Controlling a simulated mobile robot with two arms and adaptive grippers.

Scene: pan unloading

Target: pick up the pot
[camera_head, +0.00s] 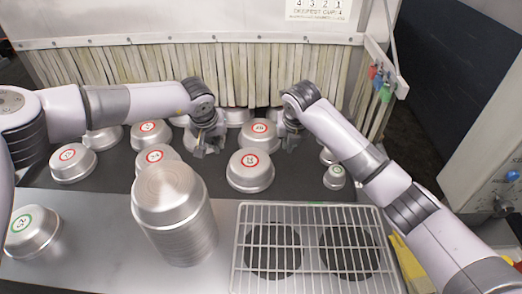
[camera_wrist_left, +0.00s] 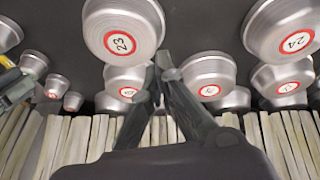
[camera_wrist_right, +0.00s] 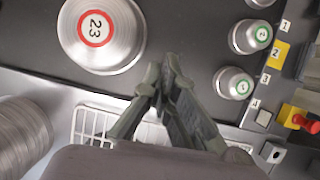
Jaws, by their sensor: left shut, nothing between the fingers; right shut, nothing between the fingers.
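Several upside-down silver pots with numbered labels rest on a dark belt. Pot 23 (camera_head: 250,180), with a red-ringed label, sits between and slightly in front of my two grippers; it also shows in the left wrist view (camera_wrist_left: 148,18) and the right wrist view (camera_wrist_right: 125,45). My left gripper (camera_head: 207,150) is shut and empty, left of pot 23. My right gripper (camera_head: 289,143) is shut and empty, to its right. Both grippers are apart from pot 23 in the wrist views. Pot 24 (camera_wrist_left: 268,22) is at the upper right of the left wrist view.
A tall stack of silver pans (camera_head: 178,230) stands on the metal counter in front. A wire rack (camera_head: 308,210) lies to its right. Small green-labelled pots (camera_wrist_right: 236,92) are at the belt's right. A strip curtain (camera_head: 100,67) hangs behind the belt.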

